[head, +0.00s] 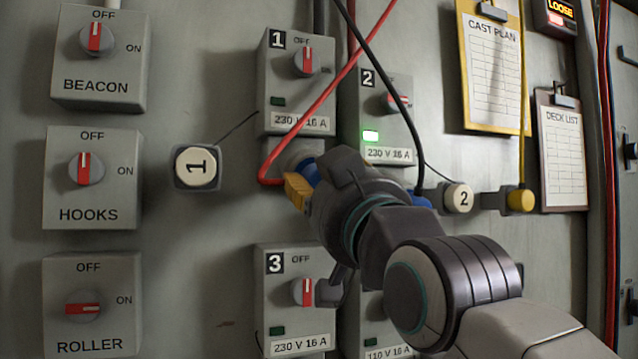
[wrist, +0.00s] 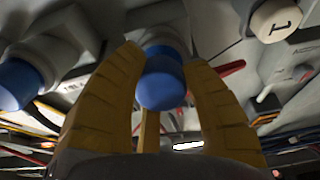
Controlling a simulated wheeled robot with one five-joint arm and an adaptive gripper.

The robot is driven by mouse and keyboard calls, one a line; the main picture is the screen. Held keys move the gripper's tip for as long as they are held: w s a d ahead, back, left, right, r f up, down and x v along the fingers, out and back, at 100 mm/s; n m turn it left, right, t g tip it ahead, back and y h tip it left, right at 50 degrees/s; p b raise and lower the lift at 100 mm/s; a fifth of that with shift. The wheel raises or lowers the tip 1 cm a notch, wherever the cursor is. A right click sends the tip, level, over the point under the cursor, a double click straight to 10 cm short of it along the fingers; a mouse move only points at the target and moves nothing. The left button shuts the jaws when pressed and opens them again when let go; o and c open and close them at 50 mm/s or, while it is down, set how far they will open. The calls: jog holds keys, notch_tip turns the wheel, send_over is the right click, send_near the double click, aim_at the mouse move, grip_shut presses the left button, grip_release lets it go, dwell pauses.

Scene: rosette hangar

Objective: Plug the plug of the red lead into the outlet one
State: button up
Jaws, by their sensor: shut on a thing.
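My gripper (head: 300,188) has yellow fingers closed around a blue plug (head: 310,172); the plug also shows between the fingers in the wrist view (wrist: 162,85). The red lead (head: 318,100) runs down from the top and bends towards the plug. Outlet one (head: 287,102) is a grey box marked 1, its switch upright at OFF and its lamp dark. The plug is at the grey socket (wrist: 155,18) below that box, lined up or nearly so. My gripper hides much of the join, so I cannot tell how deep it sits.
Outlet two (head: 375,128) has a lit green lamp, and another blue plug (wrist: 18,85) sits in its socket with a black lead (head: 385,65) crossing the red one. Round tags 1 (head: 197,167) and 2 (head: 458,198) stand beside the sockets. Outlet three (head: 268,292) is close below.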

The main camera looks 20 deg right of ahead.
jog(key=shift+w+r, duration=0.25)
jog(key=shift+w, duration=0.3)
dwell(0.4)
jog(key=o, duration=1.3)
jog(key=shift+c, duration=0.2)
jog(key=shift+s+f, duration=0.1)
